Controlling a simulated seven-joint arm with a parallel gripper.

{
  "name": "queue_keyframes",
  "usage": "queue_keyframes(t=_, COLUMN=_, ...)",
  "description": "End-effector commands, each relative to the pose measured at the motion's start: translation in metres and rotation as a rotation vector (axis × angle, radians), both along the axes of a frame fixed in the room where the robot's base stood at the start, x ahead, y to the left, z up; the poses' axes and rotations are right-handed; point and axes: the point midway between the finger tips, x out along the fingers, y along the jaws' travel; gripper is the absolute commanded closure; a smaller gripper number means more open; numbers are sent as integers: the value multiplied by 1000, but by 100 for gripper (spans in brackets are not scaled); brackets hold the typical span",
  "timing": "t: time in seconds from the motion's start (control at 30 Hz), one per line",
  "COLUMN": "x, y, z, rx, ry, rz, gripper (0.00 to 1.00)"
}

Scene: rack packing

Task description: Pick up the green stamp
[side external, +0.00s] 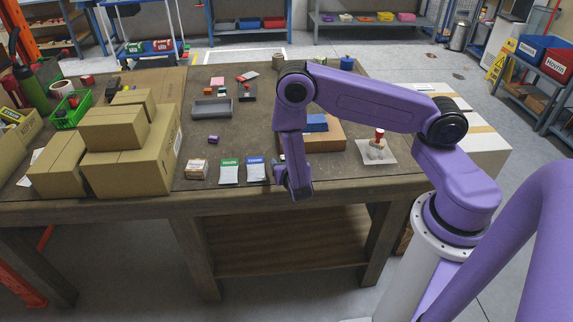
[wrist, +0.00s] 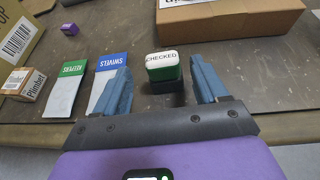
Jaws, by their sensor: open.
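The green stamp (wrist: 164,68) stands upright on the table in the wrist view, with a white top marked "CHECKED", a green band and a dark lower part. My gripper (wrist: 160,78) is open, one blue finger to the left of the stamp and one to the right in the picture. The fingers do not touch it; how deep it sits between them is hard to tell. In the side external view my gripper (side external: 299,190) points down at the table's front edge. I cannot make out the stamp there, as my arm covers that area.
A green-topped packet (wrist: 66,88) and a blue-topped packet (wrist: 108,82) lie left of my gripper, beside a small carton (wrist: 24,88). A cardboard box (wrist: 230,18) lies behind the stamp. Stacked cartons (side external: 115,140) stand left; a red-handled item (side external: 379,136) stands right.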

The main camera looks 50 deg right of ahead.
Motion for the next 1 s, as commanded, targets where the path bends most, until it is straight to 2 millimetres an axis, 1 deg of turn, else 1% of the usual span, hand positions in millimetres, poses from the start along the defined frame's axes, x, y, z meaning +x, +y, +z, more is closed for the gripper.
queue_keyframes(t=0.13, x=6, y=-8, z=-5, rx=0, ry=0, rz=-4, gripper=28)
queue_keyframes(t=0.3, x=21, y=-25, z=-15, rx=0, ry=-1, rz=-4, gripper=28)
queue_keyframes(t=0.4, x=29, y=-32, z=-19, rx=1, ry=-1, rz=-4, gripper=28)
queue_keyframes(t=0.53, x=34, y=-35, z=-21, rx=0, ry=0, rz=0, gripper=28)
queue_keyframes(t=0.73, x=34, y=-35, z=-21, rx=1, ry=1, rz=0, gripper=28)
queue_keyframes(t=0.77, x=34, y=-34, z=-21, rx=1, ry=1, rz=0, gripper=34)
queue_keyframes(t=0.8, x=34, y=-34, z=-21, rx=1, ry=1, rz=0, gripper=47)
queue_keyframes(t=0.9, x=34, y=-34, z=-21, rx=1, ry=1, rz=0, gripper=78)
queue_keyframes(t=1.0, x=34, y=-34, z=-21, rx=0, ry=0, rz=0, gripper=78)
